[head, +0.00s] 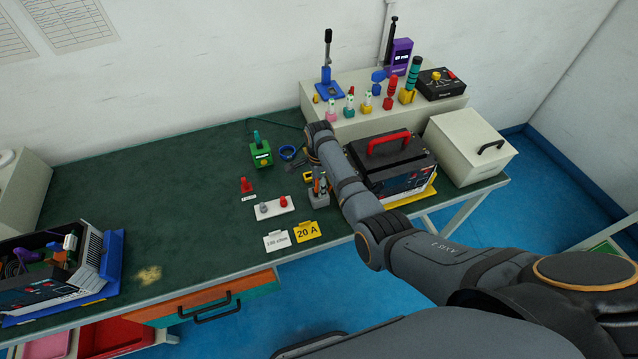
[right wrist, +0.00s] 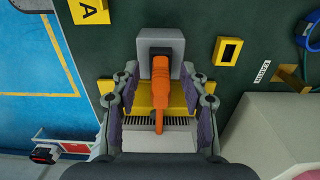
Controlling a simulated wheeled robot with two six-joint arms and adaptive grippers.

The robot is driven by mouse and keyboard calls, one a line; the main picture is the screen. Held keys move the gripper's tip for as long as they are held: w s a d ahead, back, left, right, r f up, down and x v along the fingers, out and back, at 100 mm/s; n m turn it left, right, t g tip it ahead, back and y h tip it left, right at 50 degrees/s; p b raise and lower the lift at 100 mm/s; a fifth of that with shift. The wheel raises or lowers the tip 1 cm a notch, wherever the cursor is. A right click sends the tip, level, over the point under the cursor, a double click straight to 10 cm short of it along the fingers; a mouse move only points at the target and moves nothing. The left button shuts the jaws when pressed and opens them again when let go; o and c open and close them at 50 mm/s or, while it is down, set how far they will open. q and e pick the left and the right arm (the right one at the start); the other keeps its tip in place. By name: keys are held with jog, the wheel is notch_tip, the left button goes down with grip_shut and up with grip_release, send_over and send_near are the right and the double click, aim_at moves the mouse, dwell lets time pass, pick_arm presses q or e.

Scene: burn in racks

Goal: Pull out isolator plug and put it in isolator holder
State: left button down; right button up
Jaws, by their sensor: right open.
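An orange plug handle (right wrist: 160,85) stands in a grey block (right wrist: 160,42) in the right wrist view. The grey block (head: 319,199) also shows in the head view, near the front edge of the bench. My right gripper (right wrist: 160,76) is open, with one finger on each side of the orange handle; contact is not clear. In the head view the right gripper (head: 318,182) is small and partly hidden by my arm. A yellow holder with a dark slot (right wrist: 228,51), likely the isolator holder, sits just beside the block. My left gripper is out of view.
A black unit with a red handle (head: 393,165) stands close to the right of my arm. A white strip (head: 272,208) with knobs, a yellow 20 A tag (head: 307,231), a green device (head: 261,155) and a blue ring (head: 288,153) lie around. The bench's left middle is clear.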

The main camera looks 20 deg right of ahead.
jog(key=shift+f, duration=0.15)
grip_shut()
dwell(0.4)
